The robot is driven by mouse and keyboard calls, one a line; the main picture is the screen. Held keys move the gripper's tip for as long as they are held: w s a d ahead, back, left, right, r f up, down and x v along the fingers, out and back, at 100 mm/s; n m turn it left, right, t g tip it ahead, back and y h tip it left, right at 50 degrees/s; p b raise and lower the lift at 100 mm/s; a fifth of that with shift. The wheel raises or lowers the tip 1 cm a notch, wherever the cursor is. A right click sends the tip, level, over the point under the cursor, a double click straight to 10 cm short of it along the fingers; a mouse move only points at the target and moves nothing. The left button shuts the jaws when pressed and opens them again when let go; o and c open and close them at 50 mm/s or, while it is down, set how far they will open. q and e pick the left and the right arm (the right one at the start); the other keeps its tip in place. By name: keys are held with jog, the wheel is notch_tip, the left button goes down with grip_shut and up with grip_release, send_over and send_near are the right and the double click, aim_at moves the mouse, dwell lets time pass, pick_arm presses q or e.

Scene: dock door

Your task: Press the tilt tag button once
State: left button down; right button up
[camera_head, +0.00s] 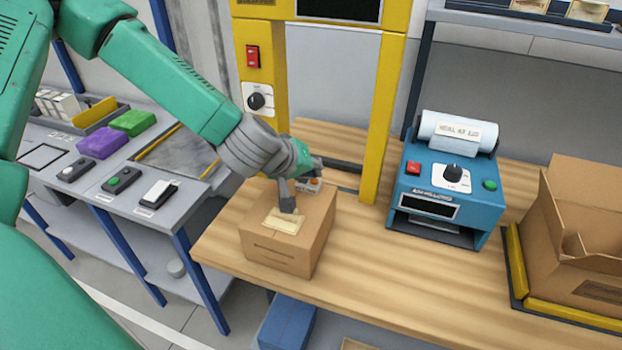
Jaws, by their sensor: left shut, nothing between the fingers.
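A closed brown carton (283,250) stands on the wooden bench. A pale label (283,222) lies on its top. A small grey piece with orange spots (309,184) shows at the far right of the carton top, partly behind my gripper; I cannot tell for sure that it is the tilt tag. My left gripper (288,207) points down over the carton top, shut and empty, its tip at the label's far edge. I cannot tell whether the tip touches the carton. My right gripper is not in view.
A yellow frame (384,110) with a red switch (252,56) and black knob stands behind the carton. A blue label printer (445,190) and an open carton (585,230) are to the right. A grey side table (75,205) with several switches is left. Bench front centre is clear.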

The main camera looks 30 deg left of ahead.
pick_arm(q)
jog(key=shift+d+f, duration=0.1)
jog(key=shift+d, duration=0.8)
jog(key=shift+a+f, duration=0.25)
jog(key=shift+a, duration=0.5)
jog(key=shift+d+r+p, duration=0.35)
jog(key=shift+r+p, duration=0.05)
jog(key=shift+r, duration=0.25)
jog(key=shift+d+r+p, duration=0.2)
jog(key=shift+r+p, duration=0.25)
jog(key=shift+r, duration=0.05)
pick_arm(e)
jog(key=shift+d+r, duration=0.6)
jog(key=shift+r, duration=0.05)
pick_arm(q)
jog(key=shift+a+f, duration=0.1)
jog(key=shift+a, duration=0.05)
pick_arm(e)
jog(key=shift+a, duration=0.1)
